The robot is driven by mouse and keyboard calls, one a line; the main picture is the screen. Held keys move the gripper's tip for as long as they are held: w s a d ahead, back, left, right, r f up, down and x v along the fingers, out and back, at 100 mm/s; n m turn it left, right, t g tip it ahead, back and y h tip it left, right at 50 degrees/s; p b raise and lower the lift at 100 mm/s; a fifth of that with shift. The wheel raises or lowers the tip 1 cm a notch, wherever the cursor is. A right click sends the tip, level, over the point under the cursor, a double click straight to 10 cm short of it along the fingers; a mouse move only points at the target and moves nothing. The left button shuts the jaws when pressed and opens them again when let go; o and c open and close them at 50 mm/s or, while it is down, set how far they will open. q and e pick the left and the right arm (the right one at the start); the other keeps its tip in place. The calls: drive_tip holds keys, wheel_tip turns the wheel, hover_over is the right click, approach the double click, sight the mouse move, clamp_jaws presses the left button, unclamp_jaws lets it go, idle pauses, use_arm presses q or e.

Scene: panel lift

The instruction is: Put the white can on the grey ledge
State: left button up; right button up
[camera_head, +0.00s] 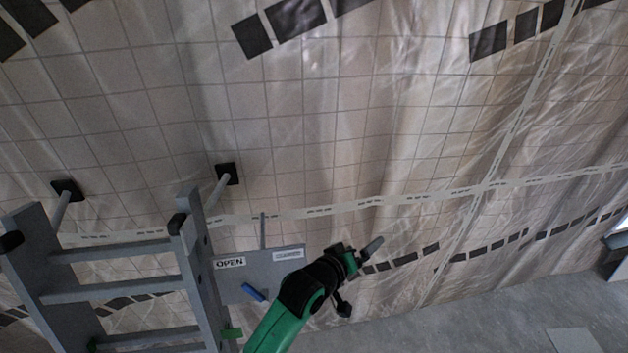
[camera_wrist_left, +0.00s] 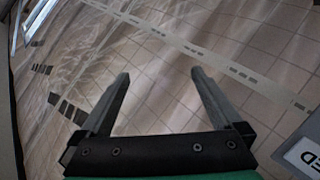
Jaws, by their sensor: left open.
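My left gripper (camera_head: 370,249) is in the lower middle of the head view, to the right of a grey panel, in front of the tiled wall. In the left wrist view its two fingers (camera_wrist_left: 161,95) are spread apart with nothing between them. The grey panel (camera_head: 280,269) bears an OPEN label on its left and a second label on its right. A corner of it shows at the lower right of the wrist view (camera_wrist_left: 292,147). I cannot tell whether this panel is the grey ledge. I see no white can in either view. My right gripper is not in view.
A grey ladder (camera_head: 113,291) stands left of the panel. A blue piece (camera_head: 253,292) shows at the panel's lower edge, and a green piece (camera_head: 231,333) by the ladder. The wall (camera_head: 340,130) looks covered in clear sheeting. Grey floor (camera_head: 500,320) lies open at lower right.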

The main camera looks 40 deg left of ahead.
use_arm(q)
wheel_tip(320, 180, up, 21)
drive_tip(key=s+d+m+t, duration=0.2)
drive_tip(key=m+t, duration=0.2)
drive_tip(key=t, duration=0.1)
drive_tip(key=s+d+r+m+t+h, duration=0.1)
drive_tip(key=s+r+m+t, duration=0.2)
drive_tip(key=s+r, duration=0.7)
drive_tip(key=s+d+r+m+t+h, duration=0.1)
drive_tip(key=s+r+m+t, duration=0.2)
drive_tip(key=r, duration=1.2)
drive_tip(key=s+t, duration=0.3)
drive_tip(key=s, duration=0.3)
drive_tip(key=shift+s+d+r+m, duration=0.15)
drive_tip(key=shift+s+r+m, duration=0.15)
drive_tip(key=shift+s+r, duration=0.05)
drive_tip(key=shift+w, duration=0.1)
